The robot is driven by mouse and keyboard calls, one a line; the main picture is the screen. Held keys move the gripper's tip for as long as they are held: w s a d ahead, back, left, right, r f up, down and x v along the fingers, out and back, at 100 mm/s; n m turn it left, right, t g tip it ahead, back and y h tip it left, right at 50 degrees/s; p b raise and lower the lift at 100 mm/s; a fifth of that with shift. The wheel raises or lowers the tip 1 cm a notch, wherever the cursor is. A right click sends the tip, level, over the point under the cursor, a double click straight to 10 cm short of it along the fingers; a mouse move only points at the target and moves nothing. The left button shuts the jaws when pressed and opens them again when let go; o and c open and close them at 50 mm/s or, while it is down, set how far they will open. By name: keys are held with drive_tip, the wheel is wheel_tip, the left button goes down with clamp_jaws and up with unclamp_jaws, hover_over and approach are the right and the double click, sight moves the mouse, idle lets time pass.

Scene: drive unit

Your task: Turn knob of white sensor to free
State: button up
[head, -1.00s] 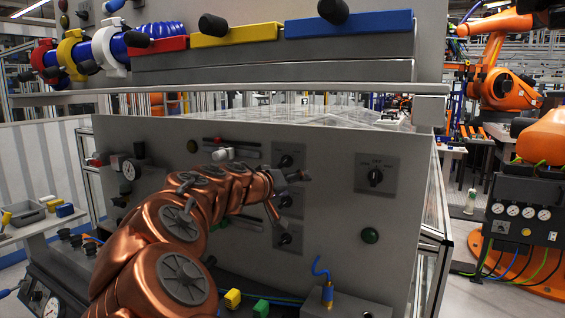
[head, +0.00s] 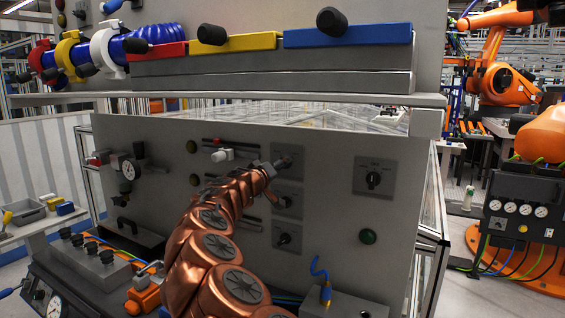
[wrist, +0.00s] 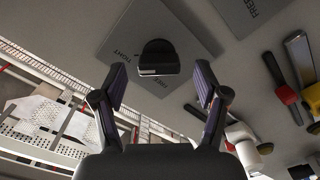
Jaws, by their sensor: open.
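A grey panel carries a column of dark knobs on square plates.
Below are a middle knob (head: 285,201) and a lower knob (head: 284,238). A shelf edge (head: 300,99) runs above the panel. Red (wrist: 287,95) and yellow (wrist: 299,50) pieces stand beside the white one.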

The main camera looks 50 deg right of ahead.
drive_tip(key=shift+p+x, duration=0.45)
drive_tip(key=shift+x, duration=0.95)
drive_tip(key=c, duration=1.2)
